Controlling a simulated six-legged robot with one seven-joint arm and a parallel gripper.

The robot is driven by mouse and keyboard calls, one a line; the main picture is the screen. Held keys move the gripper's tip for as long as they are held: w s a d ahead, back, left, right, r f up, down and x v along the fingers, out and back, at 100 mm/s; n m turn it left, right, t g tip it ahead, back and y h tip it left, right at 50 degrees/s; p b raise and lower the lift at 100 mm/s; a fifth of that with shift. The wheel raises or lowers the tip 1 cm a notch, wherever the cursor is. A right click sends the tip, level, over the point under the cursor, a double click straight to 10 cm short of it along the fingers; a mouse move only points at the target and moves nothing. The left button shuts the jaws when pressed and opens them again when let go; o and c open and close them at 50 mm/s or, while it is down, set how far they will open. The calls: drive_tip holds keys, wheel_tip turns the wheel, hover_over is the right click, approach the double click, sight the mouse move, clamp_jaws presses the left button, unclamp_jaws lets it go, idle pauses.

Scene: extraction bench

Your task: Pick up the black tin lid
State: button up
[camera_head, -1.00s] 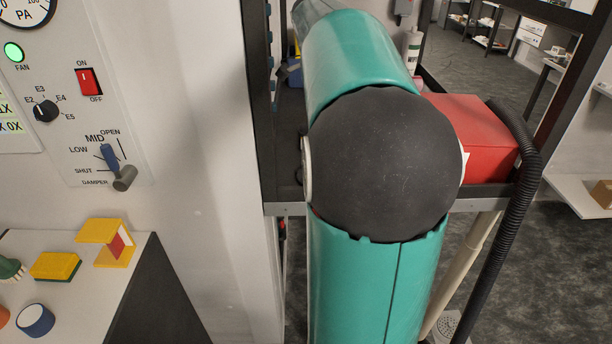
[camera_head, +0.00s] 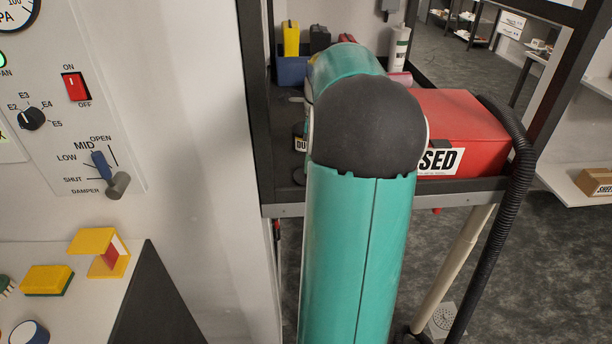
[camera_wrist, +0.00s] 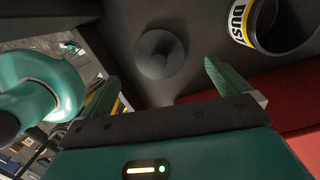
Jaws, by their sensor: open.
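The black tin lid (camera_wrist: 158,52), round with a raised centre knob, lies on the dark shelf in the wrist view. My gripper (camera_wrist: 160,76) is open and empty. Its two green fingers are spread, with the lid beyond them and roughly between them in the picture; I see no contact. My arm hides the gripper there.
A red box (camera_head: 465,128) stands on the shelf right of my arm, with a black hose (camera_head: 520,165) beside it. A blue bin (camera_head: 291,71) and a white bottle (camera_head: 398,48) are behind. A dark frame post (camera_head: 256,110) stands at the left.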

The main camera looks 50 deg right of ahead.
drive_tip(key=shift+s+f, duration=0.25)
drive_tip(key=shift+f, duration=0.35)
drive_tip(key=f, duration=0.4)
drive_tip(key=shift+w+a+f, duration=0.25)
drive_tip(key=shift+w+a, duration=0.05)
drive_tip(key=shift+w+f, duration=0.15)
drive_tip(key=shift+f, duration=0.1)
drive_tip(key=c, duration=1)
